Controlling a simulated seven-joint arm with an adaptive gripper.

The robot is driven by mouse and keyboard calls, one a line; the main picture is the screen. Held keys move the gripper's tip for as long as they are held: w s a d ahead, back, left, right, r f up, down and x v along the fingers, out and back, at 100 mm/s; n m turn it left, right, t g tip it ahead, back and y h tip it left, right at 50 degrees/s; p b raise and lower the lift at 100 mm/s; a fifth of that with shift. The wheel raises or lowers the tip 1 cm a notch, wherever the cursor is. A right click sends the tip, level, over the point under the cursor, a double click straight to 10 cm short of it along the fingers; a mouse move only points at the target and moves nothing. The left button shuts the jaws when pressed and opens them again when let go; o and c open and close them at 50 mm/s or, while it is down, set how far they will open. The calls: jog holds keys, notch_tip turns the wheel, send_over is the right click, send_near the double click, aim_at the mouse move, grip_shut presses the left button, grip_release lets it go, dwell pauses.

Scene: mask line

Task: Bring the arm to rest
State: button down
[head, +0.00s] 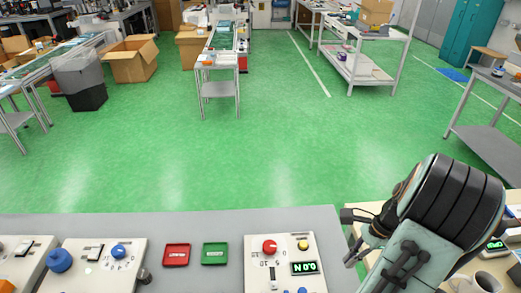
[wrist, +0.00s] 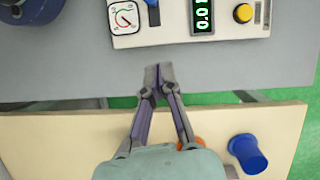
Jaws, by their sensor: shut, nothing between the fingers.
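My gripper (wrist: 158,76) is shut and empty in the wrist view, its two fingertips together over the front edge of a grey bench (wrist: 80,68). A white panel (wrist: 175,35) with a dial, a lit display and a yellow button is just beyond the tips. In the head view my arm reaches in at the lower right, beside the right end of the grey bench (head: 200,228). The fingers are small and partly hidden by the arm there.
A control panel (head: 255,262) with knobs and a display stands on the bench, left of my arm. Red (head: 177,254) and green (head: 215,253) trays lie farther left. A beige surface (wrist: 60,140) with a blue cylinder (wrist: 248,153) lies below my gripper. Green floor beyond is open.

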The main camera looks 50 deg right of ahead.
jog(key=w+a+r+n+g+h, duration=0.1)
jog(key=w+a+r+n, duration=0.1)
jog(key=w, duration=0.4)
jog(key=w+a+r+n, duration=0.2)
jog(key=w+r+n, duration=0.1)
jog(key=w, duration=0.3)
jog(key=w+a+r+n+h, duration=0.1)
jog(key=w+a+r+n, duration=0.25)
jog(key=a, duration=0.35)
jog(key=w+a+r+n, duration=0.3)
jog(key=w+a, duration=0.1)
jog(key=a, duration=0.3)
jog(key=s+a+r+n, duration=0.2)
jog(key=s+a+n, duration=0.2)
jog(key=a+n, duration=0.55)
jog(key=s+a+f+n+g, duration=0.1)
jog(key=s+a+f+n, duration=0.2)
jog(key=s, duration=0.5)
jog(key=shift+s+a+n+g+h, duration=0.3)
jog(key=shift+a+n, duration=0.6)
jog(key=shift+n, duration=0.3)
